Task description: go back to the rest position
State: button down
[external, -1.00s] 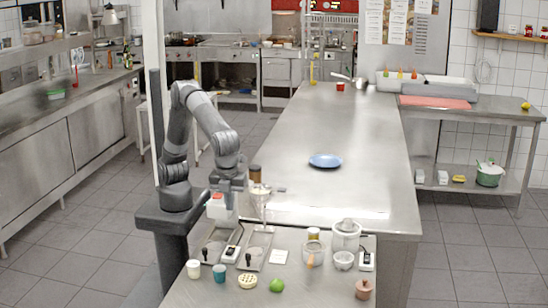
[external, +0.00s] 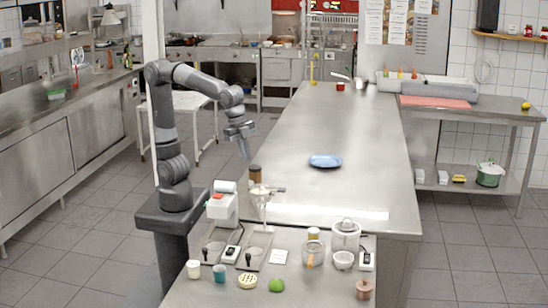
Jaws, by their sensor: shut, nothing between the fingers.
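My gripper (external: 245,148) hangs in the air at the end of my raised arm, fingers pointing down. It is shut and empty. It is above and behind the white box-like item with a red part (external: 222,206) on the near counter, and apart from it. My arm rises from its mount at the left of the counter and bends over towards the right.
The near counter (external: 320,285) holds several small items, including a green one (external: 276,285), a glass jar (external: 314,253) and a white canister (external: 346,236). A blue plate (external: 325,161) lies on the long steel table (external: 345,120), which is mostly clear. A brown jar (external: 254,173) stands near its left edge.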

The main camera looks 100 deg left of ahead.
jog(key=s+a+f+n+t, duration=0.1)
jog(key=s+a+f+n, duration=0.1)
jog(key=s+a+n, duration=0.2)
jog(key=s+a+f+n+t, duration=0.2)
jog(key=s+a+f+n, duration=0.1)
jog(key=s+a, duration=0.6)
jog(key=a+n, duration=0.1)
jog(key=a, duration=0.2)
jog(key=shift+a+f+n, duration=0.15)
jog(key=shift+a+n, duration=0.05)
jog(key=shift+n, duration=0.2)
